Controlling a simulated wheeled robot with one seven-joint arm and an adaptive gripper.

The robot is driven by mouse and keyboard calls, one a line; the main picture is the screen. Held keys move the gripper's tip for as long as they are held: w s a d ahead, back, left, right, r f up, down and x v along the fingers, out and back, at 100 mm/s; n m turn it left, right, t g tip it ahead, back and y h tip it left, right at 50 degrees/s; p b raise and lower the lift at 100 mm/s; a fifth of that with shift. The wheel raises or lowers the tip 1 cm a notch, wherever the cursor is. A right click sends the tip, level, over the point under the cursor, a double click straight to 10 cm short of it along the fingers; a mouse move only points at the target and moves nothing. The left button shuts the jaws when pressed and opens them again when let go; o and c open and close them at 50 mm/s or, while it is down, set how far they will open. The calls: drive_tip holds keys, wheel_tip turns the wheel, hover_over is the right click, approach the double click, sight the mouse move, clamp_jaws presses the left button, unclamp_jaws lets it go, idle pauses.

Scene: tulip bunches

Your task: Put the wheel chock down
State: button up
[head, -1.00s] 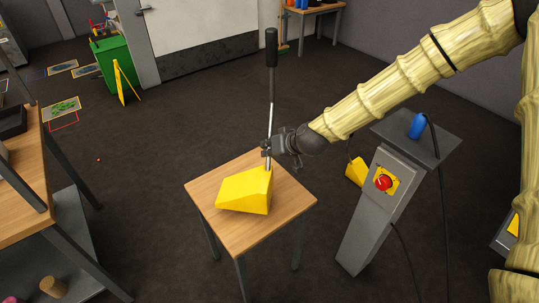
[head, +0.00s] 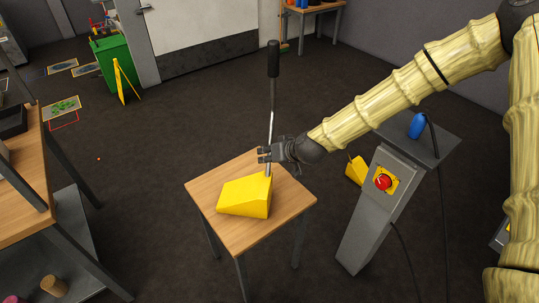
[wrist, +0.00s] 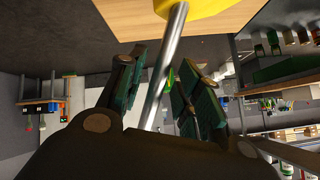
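The yellow wheel chock (head: 243,197) rests on the small wooden table (head: 240,237). A metal rod (head: 271,130) with a black grip (head: 273,57) rises upright from it. The chock's edge also shows at the top of the wrist view (wrist: 205,6). My gripper (head: 264,155) is at the lower part of the rod, above the table. In the wrist view the rod (wrist: 168,55) passes between my two fingers, with gaps beside it; the fingers are open around the rod.
A grey pedestal with a red button (head: 383,182) and a blue object (head: 417,126) stands right of the table. Another yellow wedge (head: 356,170) is behind it. A wooden workbench (head: 25,190) is at the left, a green bin (head: 112,62) farther back. Open floor lies behind the table.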

drive_tip(key=v, duration=1.2)
drive_tip(key=shift+b, duration=0.35)
